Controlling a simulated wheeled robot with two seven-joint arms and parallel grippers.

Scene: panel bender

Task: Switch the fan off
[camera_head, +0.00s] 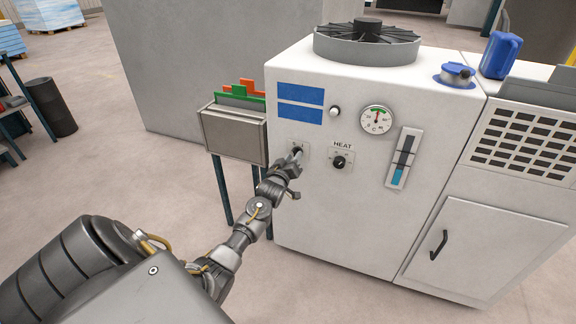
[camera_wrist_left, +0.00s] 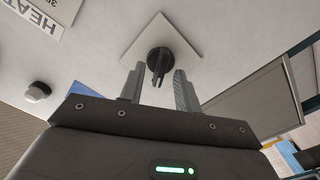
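The fan (camera_head: 368,42) sits in a round grey housing on top of the white cabinet. A dark rotary knob on a square white plate, apparently the fan switch (camera_wrist_left: 160,57), fills the upper middle of the left wrist view. In the head view my gripper mostly hides this knob and its plate (camera_head: 305,148). My left gripper (camera_head: 295,158) is at the cabinet front, left of the HEAT knob (camera_head: 339,162). In the wrist view its two fingers are apart, one on each side of the knob's handle, with gaps visible. My right gripper is not in view.
A round gauge (camera_head: 376,120), a small white button (camera_head: 335,111) and a level indicator (camera_head: 403,158) are on the same cabinet face. A grey box with green and orange sheets (camera_head: 234,132) stands close left of my gripper. Floor before the cabinet is clear.

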